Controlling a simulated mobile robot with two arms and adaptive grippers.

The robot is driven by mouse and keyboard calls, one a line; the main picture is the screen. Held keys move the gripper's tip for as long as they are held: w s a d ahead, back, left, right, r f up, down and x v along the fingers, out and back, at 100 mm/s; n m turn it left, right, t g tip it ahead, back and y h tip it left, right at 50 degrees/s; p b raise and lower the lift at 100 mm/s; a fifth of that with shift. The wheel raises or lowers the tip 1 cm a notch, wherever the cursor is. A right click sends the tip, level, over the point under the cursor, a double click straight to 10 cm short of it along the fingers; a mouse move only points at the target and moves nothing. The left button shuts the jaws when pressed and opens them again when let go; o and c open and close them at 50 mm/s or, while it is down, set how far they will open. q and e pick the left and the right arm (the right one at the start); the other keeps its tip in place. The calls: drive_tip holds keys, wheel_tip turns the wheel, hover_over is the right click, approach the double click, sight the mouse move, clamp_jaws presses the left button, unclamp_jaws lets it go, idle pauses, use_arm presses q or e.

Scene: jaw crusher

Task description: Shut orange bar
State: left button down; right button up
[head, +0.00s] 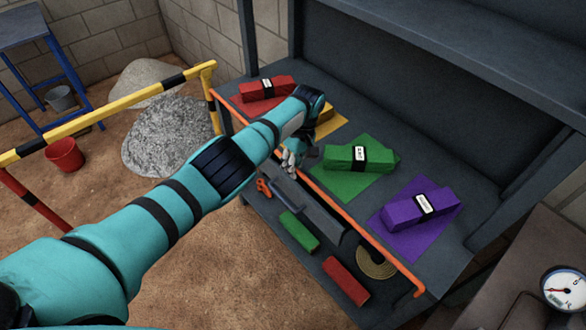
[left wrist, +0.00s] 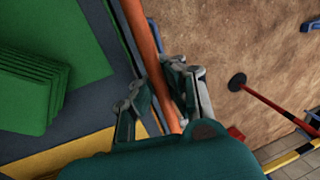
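The orange bar (head: 352,220) runs along the front edge of the grey bench, from near the yellow-and-black rail to a bent end at the lower right. In the left wrist view the orange bar (left wrist: 141,30) passes between the two fingers of my left gripper (left wrist: 158,85). The fingers stand apart on either side of it, and the right one looks very close to it or touching. In the head view my left gripper (head: 291,158) is at the bench's front edge, and my arm hides part of the bar. My right gripper is not in view.
Red (head: 266,88), green (head: 361,158) and purple (head: 420,206) labelled bundles lie on matching mats on the bench (head: 440,165). A lower shelf holds a green block (head: 299,231), a red block (head: 345,281) and a coil (head: 377,263). A yellow-and-black rail (head: 110,110) stands left.

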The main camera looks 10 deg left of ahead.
use_arm(q)
drive_tip(key=shift+w+r, duration=0.25)
drive_tip(key=shift+r, duration=0.05)
drive_tip(key=c, duration=1.3)
unclamp_jaws()
drive_tip(key=shift+s+f, duration=0.1)
drive_tip(key=shift+f, duration=0.05)
drive_tip(key=shift+c, duration=0.2)
drive_tip(key=v, duration=1.2)
drive_tip(key=shift+s, duration=0.1)
